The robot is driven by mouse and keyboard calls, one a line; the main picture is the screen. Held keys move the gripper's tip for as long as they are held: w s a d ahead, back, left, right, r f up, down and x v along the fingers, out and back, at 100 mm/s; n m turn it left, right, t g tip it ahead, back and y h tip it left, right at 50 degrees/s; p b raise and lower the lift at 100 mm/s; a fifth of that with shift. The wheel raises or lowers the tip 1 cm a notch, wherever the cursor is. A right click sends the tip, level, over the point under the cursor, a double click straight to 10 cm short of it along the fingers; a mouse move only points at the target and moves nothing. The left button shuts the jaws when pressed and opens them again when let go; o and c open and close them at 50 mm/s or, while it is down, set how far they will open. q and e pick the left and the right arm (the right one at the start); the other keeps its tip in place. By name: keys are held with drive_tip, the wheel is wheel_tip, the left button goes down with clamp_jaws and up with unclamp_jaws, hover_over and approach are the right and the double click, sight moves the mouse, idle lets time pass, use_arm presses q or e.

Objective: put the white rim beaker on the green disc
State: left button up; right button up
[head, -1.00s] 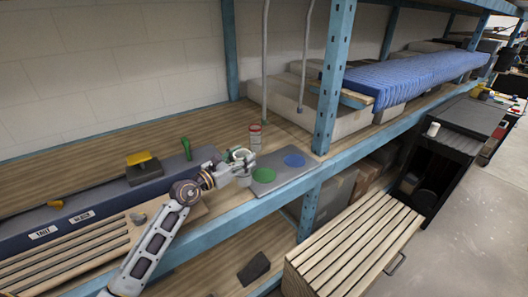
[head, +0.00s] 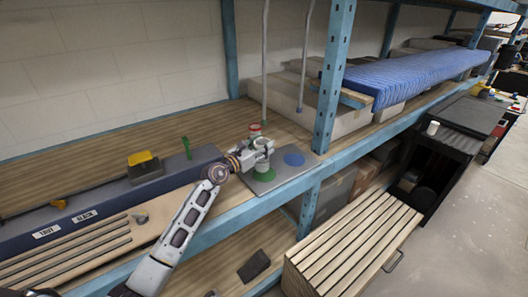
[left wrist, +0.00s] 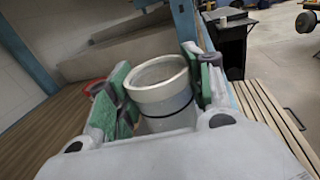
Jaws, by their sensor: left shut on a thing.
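The white rim beaker (left wrist: 160,88) is upright between the green-padded fingers of my left gripper in the left wrist view. In the head view the beaker (head: 263,147) is at or just above the green disc (head: 264,175); I cannot tell whether it touches. My left gripper (head: 262,153) is shut on it. My right gripper is not in view.
A red-topped container (head: 255,129) stands just behind the gripper, and its red rim shows in the left wrist view (left wrist: 95,87). A blue shelf post (head: 333,85) rises at the right. The shelf's front edge is close to the board.

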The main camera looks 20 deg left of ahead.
use_arm(q)
drive_tip(key=shift+w+d, duration=0.1)
drive_tip(key=shift+w, duration=0.05)
drive_tip(key=shift+w+d, duration=0.2)
drive_tip(key=shift+w, duration=0.15)
wheel_tip(320, 180, down, 3)
drive_tip(key=shift+b, duration=0.3)
drive_tip(key=shift+f, duration=0.2)
drive_tip(key=shift+f, duration=0.2)
drive_tip(key=o, duration=1.3)
